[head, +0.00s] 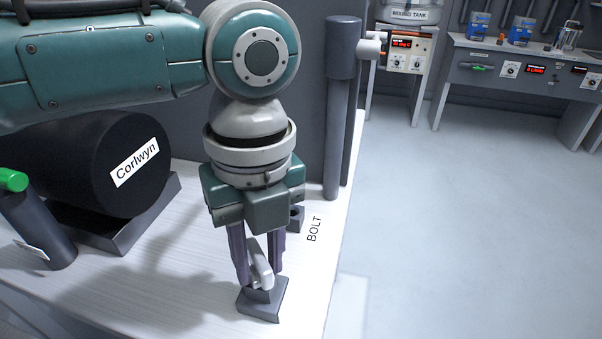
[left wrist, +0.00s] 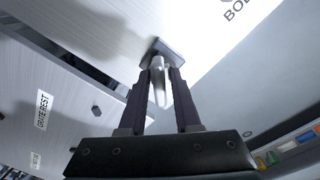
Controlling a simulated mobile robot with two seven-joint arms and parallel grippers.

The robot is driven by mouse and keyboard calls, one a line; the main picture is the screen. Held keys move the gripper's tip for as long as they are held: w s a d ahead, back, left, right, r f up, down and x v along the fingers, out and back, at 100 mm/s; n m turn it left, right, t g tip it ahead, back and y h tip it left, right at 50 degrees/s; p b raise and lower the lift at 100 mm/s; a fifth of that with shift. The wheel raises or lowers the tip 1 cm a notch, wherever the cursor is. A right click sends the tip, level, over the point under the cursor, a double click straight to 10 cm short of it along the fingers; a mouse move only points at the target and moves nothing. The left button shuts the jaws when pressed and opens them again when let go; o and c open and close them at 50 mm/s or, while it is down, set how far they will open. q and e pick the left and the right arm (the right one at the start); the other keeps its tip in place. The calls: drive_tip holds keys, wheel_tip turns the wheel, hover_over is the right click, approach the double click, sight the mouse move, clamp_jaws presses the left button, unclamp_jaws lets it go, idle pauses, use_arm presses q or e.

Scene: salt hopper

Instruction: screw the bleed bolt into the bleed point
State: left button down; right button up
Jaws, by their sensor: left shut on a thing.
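The bleed bolt (head: 261,268) is a pale grey piece, upper part slanted, between the fingers of my left gripper (head: 258,280). The gripper points down and is shut on it. A small dark grey square block (head: 262,302), which looks like the bleed point, sits on the bench directly below. The bolt's lower end meets the block's top; how deep it sits is hidden. In the left wrist view the pale bolt (left wrist: 158,88) lies between the dark fingers, with the block (left wrist: 168,49) beyond their tips. My right gripper is out of view.
A dark holder (head: 296,217) stands behind the gripper by the BOLT label (head: 314,228). A black drum marked Corlwyn (head: 100,165) and a green-topped dark cylinder (head: 38,230) stand at left. A dark post (head: 341,120) rises at the bench's back right. Open floor lies right.

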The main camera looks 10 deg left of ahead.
use_arm(q)
drive_tip(key=m, duration=0.2)
drive_tip(key=shift+m, duration=0.3)
drive_tip(key=c, duration=0.5)
unclamp_jaws()
